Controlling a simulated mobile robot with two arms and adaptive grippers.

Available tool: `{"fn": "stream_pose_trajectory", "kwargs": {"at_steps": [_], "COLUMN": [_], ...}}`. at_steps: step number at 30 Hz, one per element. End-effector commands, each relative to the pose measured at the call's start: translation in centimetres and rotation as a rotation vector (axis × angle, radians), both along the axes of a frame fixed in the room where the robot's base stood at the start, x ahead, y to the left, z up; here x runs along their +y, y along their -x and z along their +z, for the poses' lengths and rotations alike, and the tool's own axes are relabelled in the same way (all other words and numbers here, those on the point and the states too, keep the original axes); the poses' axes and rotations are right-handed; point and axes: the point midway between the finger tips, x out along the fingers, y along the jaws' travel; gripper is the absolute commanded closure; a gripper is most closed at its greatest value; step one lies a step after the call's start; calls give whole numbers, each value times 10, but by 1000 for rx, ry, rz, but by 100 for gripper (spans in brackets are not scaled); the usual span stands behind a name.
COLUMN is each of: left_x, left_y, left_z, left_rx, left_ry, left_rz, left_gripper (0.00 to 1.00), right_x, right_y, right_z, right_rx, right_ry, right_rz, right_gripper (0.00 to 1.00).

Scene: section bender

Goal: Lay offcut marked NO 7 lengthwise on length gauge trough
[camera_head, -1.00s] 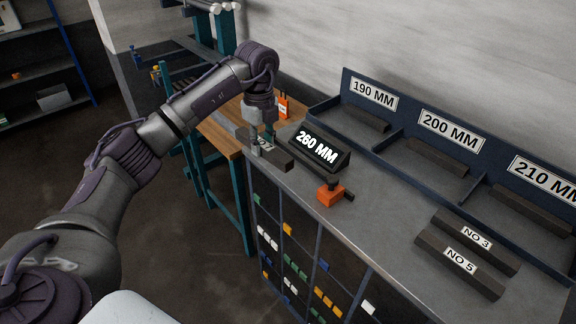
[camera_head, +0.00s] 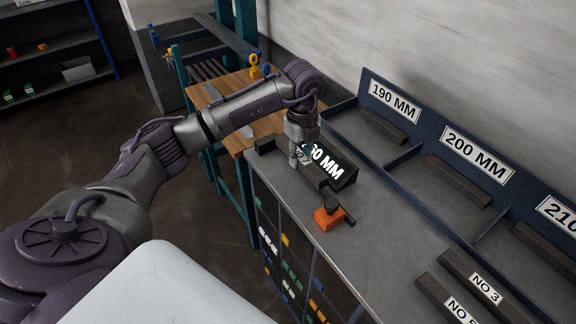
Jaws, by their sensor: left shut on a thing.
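My left gripper (camera_head: 301,160) is shut on a dark bar, the offcut marked NO 7 (camera_head: 315,176), just in front of the black display block (camera_head: 343,178). Its white label is partly hidden by the fingers. The display's "260 MM" reading is partly covered by the gripper and bar. The length gauge trough is hard to make out beneath the bar; I cannot tell whether the bar touches it. A dark piece (camera_head: 265,143) shows at the bench's left end. An orange block with a dark knob (camera_head: 329,217) sits near the front edge. My right gripper is out of view.
Dark bars marked NO 3 (camera_head: 477,280) and NO 5 (camera_head: 446,301) lie at the lower right. A blue rack (camera_head: 405,157) along the wall has bays labelled 190, 200 and 210 MM, each with a dark bar. Grey bench top (camera_head: 390,228) is clear between.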

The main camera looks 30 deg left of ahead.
Motion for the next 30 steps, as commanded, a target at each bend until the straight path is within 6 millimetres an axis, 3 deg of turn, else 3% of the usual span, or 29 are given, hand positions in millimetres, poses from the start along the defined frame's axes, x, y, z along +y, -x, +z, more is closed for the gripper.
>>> {"fn": "stream_pose_trajectory", "kwargs": {"at_steps": [3, 6, 12, 18, 29, 30], "left_x": [17, 24, 26, 26, 26, 26], "left_y": [13, 18, 21, 20, 20, 20], "left_z": [-10, -16, -34, -58, -64, -63], "left_rx": [1, -1, 1, -1, -3, -2], "left_ry": [0, 0, 1, 2, 1, 1], "left_rz": [3, 0, 1, 0, 0, -1], "left_gripper": [100, 100, 100, 100, 100, 63], "right_x": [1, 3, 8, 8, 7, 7], "right_y": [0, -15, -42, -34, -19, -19], "right_z": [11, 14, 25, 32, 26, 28], "right_rx": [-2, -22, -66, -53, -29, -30], "right_ry": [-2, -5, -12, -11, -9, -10], "right_rz": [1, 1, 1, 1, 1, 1], "right_gripper": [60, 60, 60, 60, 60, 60]}}
